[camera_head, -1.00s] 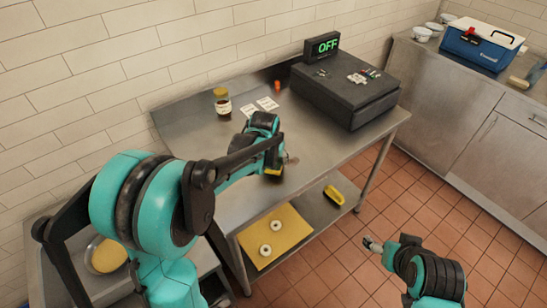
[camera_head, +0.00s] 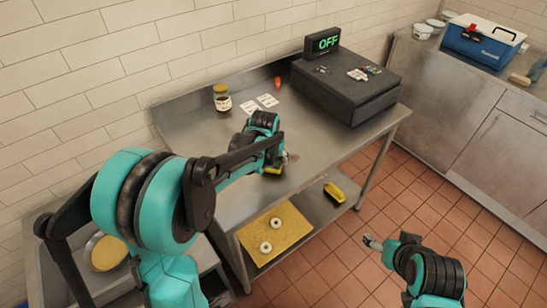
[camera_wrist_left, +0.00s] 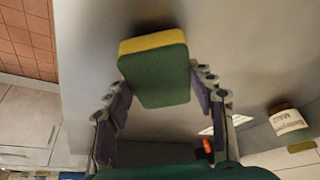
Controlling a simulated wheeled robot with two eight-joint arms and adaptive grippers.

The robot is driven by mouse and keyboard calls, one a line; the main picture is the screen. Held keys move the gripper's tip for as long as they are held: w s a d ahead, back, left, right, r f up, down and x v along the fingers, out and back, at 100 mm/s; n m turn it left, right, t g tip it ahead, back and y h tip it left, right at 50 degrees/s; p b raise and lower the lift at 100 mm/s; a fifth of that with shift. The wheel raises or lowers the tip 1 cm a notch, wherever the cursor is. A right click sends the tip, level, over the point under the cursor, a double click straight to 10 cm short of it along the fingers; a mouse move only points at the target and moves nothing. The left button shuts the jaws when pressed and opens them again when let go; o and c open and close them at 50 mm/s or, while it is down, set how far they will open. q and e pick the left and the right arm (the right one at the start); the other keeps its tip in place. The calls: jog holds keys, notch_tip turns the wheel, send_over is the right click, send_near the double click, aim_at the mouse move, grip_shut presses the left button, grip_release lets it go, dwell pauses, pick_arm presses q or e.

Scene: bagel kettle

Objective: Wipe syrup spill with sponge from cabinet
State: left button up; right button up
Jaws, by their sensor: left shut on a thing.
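A green and yellow sponge (camera_wrist_left: 155,72) is held between the fingers of my left gripper (camera_wrist_left: 160,95) in the left wrist view. In the head view the left gripper (camera_head: 274,160) is low over the front part of the steel table (camera_head: 225,180), with the sponge's yellow-green edge (camera_head: 274,170) just under it. I cannot tell whether the sponge touches the tabletop. A small brownish patch (camera_head: 293,156) shows right beside the gripper; it may be the syrup spill, partly hidden by the gripper. My right gripper (camera_head: 372,243) hangs over the floor, away from the table.
A labelled jar (camera_head: 222,98), paper cards (camera_head: 267,100) and an orange object (camera_head: 278,82) stand at the table's back. A black cash register (camera_head: 345,90) fills the right end. The lower shelf holds a yellow board (camera_head: 290,238) with two bagels and a yellow brush-like item (camera_head: 334,192).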

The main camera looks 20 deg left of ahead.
aim_at(297, 151)
pick_arm(q)
jog(key=shift+f+b, duration=0.55)
jog(key=shift+f, duration=0.25)
jog(key=shift+w+d+r, duration=0.1)
jog(key=shift+w+d, duration=1)
jog(key=shift+w, duration=0.3)
jog(key=shift+w+d, duration=1.1)
jog(key=shift+w, duration=0.3)
jog(key=shift+w+d, duration=1.15)
jog(key=shift+w, duration=0.3)
jog(key=shift+s, duration=0.15)
